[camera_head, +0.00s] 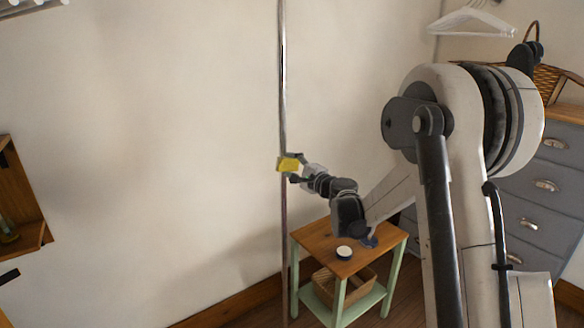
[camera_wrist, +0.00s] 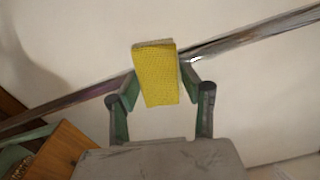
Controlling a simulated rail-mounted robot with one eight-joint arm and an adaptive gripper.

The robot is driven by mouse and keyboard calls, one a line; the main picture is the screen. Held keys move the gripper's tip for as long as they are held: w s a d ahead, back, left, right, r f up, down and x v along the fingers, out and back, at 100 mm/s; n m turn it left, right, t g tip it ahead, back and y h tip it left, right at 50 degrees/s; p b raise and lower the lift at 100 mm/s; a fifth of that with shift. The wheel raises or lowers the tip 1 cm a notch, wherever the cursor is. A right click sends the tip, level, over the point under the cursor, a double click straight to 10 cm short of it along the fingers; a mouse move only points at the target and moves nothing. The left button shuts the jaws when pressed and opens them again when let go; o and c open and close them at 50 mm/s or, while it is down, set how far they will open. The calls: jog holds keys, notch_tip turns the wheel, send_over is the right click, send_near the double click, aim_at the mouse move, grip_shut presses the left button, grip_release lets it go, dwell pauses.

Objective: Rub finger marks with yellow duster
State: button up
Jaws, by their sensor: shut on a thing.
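My gripper (camera_head: 294,168) is shut on a yellow duster (camera_wrist: 155,75), which looks like a folded block of textured cloth. The duster also shows in the head view (camera_head: 288,164), at the upright metal pole (camera_head: 283,90). In the wrist view the pole (camera_wrist: 255,37) runs from lower left to upper right, and the duster hides its middle. The duster overlaps the pole in both views; I cannot tell whether they touch. The pole looks bright above the duster and duller, brownish, lower down. I cannot make out separate finger marks.
A small wooden-topped table (camera_head: 318,238) with pale green legs stands below my gripper. It bears a small round tin (camera_head: 344,252), with a wicker basket (camera_head: 345,287) on its lower shelf. Grey drawers (camera_head: 540,190) stand at right, a wooden wall shelf (camera_head: 22,200) at left.

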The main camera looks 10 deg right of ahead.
aim_at(284, 133)
jog(key=shift+w+a, duration=0.15)
jog(key=shift+w, duration=0.25)
jog(key=shift+s+r+p, duration=0.15)
jog(key=shift+r+p, duration=0.5)
jog(key=shift+r, duration=1.15)
jog(key=shift+r+p, duration=1.4)
jog(key=shift+r, duration=2.1)
jog(key=shift+f, duration=0.1)
jog(key=shift+b, duration=0.3)
jog(key=shift+f+b, duration=4.15)
jog(key=shift+f, duration=1.1)
